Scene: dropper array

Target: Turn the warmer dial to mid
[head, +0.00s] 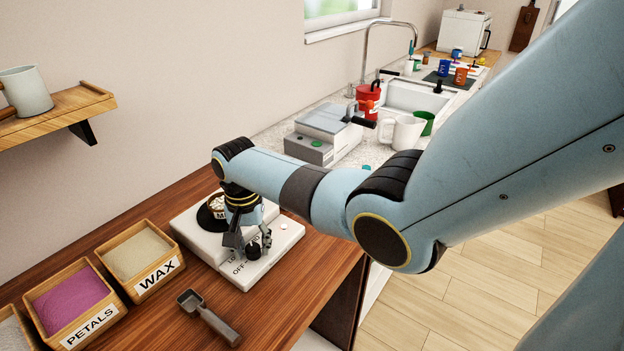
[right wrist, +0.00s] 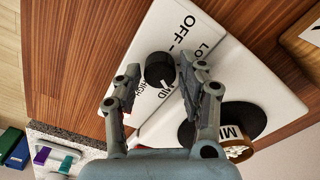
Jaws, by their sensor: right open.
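The warmer (head: 275,247) is a white flat unit on the wooden counter, with OFF, LOW, MID and HIGH lettering around its dial. The black dial (right wrist: 158,69) shows between my right gripper's fingers in the right wrist view, and it also shows in the head view (head: 253,251). My right gripper (right wrist: 150,92) is open, its fingers on either side of the dial with gaps visible. I cannot tell which mark the dial points to. A round container with a partly hidden label (right wrist: 236,140) sits on the warmer's black plate (right wrist: 258,115). My left gripper is not in view.
Wooden boxes labelled WAX (head: 159,276) and PETALS (head: 89,333) stand left of the warmer. A grey scoop (head: 208,318) lies in front. A grey press-like device (head: 325,134), a red pot (head: 368,98) and a white mug (head: 402,131) stand farther back.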

